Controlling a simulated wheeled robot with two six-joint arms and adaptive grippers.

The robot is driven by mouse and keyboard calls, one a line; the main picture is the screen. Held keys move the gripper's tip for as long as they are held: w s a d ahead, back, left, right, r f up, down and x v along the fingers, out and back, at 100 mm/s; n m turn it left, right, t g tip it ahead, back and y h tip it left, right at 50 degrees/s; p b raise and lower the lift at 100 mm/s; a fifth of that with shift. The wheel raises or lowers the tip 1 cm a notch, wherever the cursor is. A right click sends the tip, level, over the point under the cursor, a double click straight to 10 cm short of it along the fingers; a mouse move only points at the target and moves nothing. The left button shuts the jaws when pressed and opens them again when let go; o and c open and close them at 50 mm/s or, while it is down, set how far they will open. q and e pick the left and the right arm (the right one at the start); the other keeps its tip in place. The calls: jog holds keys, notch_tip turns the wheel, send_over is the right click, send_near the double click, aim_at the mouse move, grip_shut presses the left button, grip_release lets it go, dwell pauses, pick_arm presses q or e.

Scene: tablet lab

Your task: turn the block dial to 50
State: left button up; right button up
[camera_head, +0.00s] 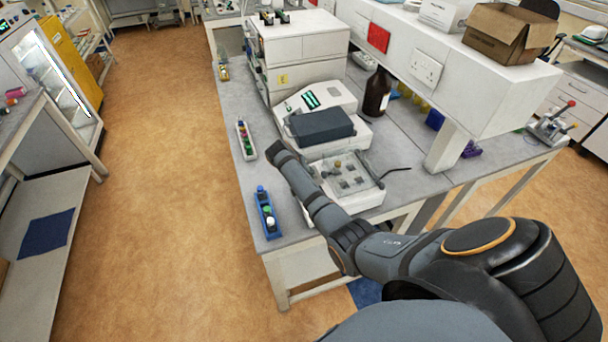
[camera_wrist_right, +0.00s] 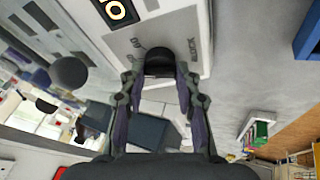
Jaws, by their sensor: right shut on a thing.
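The block dial (camera_wrist_right: 159,60) is a black round knob on a pale panel (camera_wrist_right: 205,15), with the word BLOCK printed beside it. My right gripper (camera_wrist_right: 159,80) has its fingers on both sides of the dial and is shut on it. An amber display (camera_wrist_right: 118,12) is cut off at the top of the wrist view, so I cannot read its full value. In the head view my right arm reaches over a white lab unit (camera_head: 372,196) on the bench, and its fingers cannot be made out there. My left gripper is not in view.
A white rack (camera_head: 241,137) and a blue rack (camera_head: 264,207) stand along the bench's left edge. A machine with a dark lid (camera_head: 322,126) stands behind the unit, near a brown bottle (camera_head: 376,96). The floor to the left is clear.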

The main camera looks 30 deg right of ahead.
jog(key=o, duration=1.1)
jog(key=shift+o, duration=0.2)
jog(key=v, duration=1.2)
